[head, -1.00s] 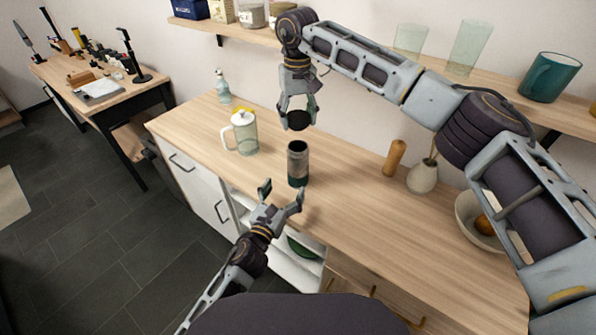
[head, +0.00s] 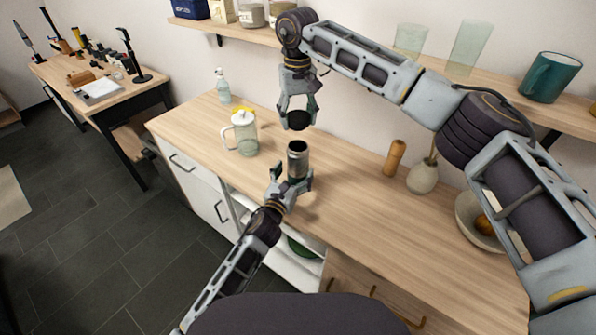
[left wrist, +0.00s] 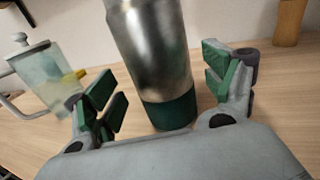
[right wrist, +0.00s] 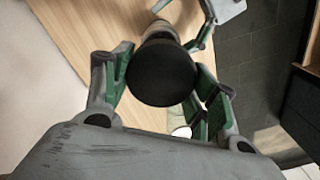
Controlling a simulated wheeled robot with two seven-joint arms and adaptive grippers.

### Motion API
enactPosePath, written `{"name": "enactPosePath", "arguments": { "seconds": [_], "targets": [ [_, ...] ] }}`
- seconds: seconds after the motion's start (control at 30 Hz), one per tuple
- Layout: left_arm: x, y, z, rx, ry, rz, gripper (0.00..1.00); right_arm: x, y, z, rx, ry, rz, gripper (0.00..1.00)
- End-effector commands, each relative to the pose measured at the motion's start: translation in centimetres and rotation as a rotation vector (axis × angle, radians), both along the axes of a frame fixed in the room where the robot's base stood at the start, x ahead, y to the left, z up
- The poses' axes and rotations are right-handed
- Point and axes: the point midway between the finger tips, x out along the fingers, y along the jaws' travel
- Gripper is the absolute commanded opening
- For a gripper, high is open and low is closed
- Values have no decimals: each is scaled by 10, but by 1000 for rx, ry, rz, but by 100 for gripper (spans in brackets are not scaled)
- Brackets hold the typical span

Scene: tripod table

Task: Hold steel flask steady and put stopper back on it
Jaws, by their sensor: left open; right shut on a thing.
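The steel flask (head: 298,158) stands upright and open-topped on the wooden counter. In the left wrist view the flask (left wrist: 155,55) shows a steel body and a dark green base. My left gripper (head: 292,178) is open, with its fingers on either side of the flask's lower part; gaps show between the pads (left wrist: 165,85) and the flask. The black round stopper (head: 297,120) is in my right gripper (head: 298,112), which is shut on it above the flask. In the right wrist view the stopper (right wrist: 162,72) hides most of the flask below.
A glass pitcher (head: 245,135) with a yellow-and-white lid stands left of the flask, and a spray bottle (head: 222,88) behind it. A wooden mill (head: 394,157), a vase (head: 422,176) and a bowl (head: 478,218) stand to the right. A wall shelf (head: 380,60) runs above.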

Motion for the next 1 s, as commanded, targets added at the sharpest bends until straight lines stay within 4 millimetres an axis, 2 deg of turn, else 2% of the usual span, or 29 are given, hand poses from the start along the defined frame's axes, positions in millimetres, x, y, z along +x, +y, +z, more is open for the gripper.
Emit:
{"name": "enactPosePath", "arguments": {
  "seconds": [0.33, 0.77, 1.0],
  "targets": [
    [25, -9, 0, 0, -1, 0, 84, 0, 0, 0, 0, 0, 0, 36],
    [29, -10, 0, 1, 0, 0, 84, 0, 0, 0, 0, 0, 0, 36],
    [29, -11, 0, 1, 0, 0, 56, 0, 0, 0, 0, 0, 0, 36]
  ]
}}
